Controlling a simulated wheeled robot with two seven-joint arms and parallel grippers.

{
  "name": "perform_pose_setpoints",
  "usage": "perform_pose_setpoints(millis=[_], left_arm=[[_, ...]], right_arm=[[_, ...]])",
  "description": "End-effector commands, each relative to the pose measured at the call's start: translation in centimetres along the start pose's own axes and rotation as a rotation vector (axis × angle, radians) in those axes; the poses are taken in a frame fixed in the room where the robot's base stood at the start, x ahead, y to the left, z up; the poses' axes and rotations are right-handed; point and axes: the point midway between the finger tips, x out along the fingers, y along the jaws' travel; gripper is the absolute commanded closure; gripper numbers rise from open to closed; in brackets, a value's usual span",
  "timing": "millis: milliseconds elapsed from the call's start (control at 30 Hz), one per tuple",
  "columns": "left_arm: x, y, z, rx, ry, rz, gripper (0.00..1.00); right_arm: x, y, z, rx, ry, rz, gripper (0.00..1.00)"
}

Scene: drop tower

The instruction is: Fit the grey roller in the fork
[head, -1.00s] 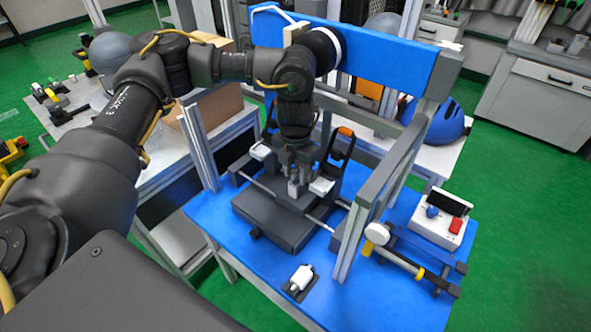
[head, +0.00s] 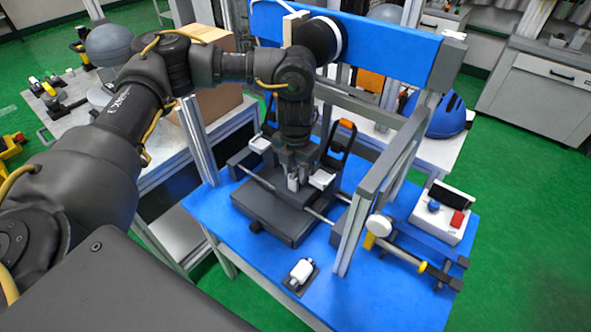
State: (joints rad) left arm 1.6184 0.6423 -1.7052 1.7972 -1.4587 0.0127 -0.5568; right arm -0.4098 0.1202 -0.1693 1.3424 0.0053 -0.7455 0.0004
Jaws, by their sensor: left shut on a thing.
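My left gripper (head: 293,183) points down over the dark grey base unit (head: 275,217) on the blue table. It is shut on a small grey piece, which I take to be the grey roller; the fingers hide most of it. Two white pads flank the gripper, one at its left (head: 260,145) and one at its right (head: 321,179). A black upright with an orange tip (head: 340,146) stands just right of the gripper. I cannot make out the fork clearly, nor whether the held piece touches it. My right gripper is not in view.
A metal frame with a blue crossbeam (head: 390,52) surrounds the base unit; its front post (head: 350,240) stands close on the right. A white part on a dark plate (head: 301,271) lies in front. A control box with a red button (head: 457,219) stands at the right.

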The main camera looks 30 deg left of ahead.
Motion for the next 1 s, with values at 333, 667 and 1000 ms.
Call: perform_pose_setpoints(millis=[333,667,1000], left_arm=[[0.0,-0.1,0.0,0.001,0.0,-0.001,0.39],[0.1,-0.2,-0.1,0.003,0.002,-0.003,0.39],[-4.2,0.0,0.1,0.003,-0.005,-0.001,0.39]], right_arm=[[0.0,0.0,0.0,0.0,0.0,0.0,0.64],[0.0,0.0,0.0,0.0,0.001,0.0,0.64],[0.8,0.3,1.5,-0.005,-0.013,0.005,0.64]])
